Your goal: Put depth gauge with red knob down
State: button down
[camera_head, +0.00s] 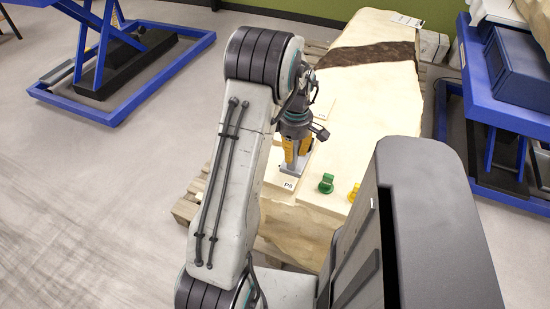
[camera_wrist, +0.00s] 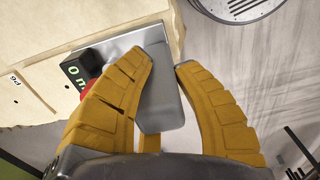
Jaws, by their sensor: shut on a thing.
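The depth gauge has a grey metal body (camera_wrist: 158,103), a dark display with green characters and a red knob (camera_wrist: 92,87) partly hidden behind a finger. My gripper (camera_wrist: 163,63) has yellow fingers closed around the grey body. In the head view my gripper (camera_head: 297,153) points down over the near part of the pale stone block (camera_head: 375,110). The gauge's grey lower part (camera_head: 293,169) shows under the fingers, at a pale plate labelled P5 (camera_head: 284,184). I cannot tell whether it rests on the plate or hangs just above it.
A green-knobbed piece (camera_head: 326,183) and a yellow-knobbed piece (camera_head: 353,193) stand on the block right of my gripper. The block lies on a wooden pallet (camera_head: 187,207). A blue lift table with a blue bin (camera_head: 519,68) is at right; another blue lift frame (camera_head: 112,118) is at left.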

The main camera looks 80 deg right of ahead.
jog(key=shift+w+d+f+p, duration=0.35)
jog(key=shift+w+d+f, duration=0.3)
jog(key=shift+w+f, duration=0.55)
jog(key=shift+w+d+f+p, duration=0.35)
jog(key=shift+w+d+f, duration=0.35)
jog(key=shift+f, duration=0.75)
jog(key=shift+w+d+f+p, duration=0.35)
jog(key=shift+w+d+f, duration=0.2)
jog(key=shift+w+f, duration=0.65)
jog(key=shift+s+f, duration=0.15)
jog(key=shift+f, duration=0.05)
jog(key=c, duration=1)
grip_release()
jog(key=shift+a, duration=0.15)
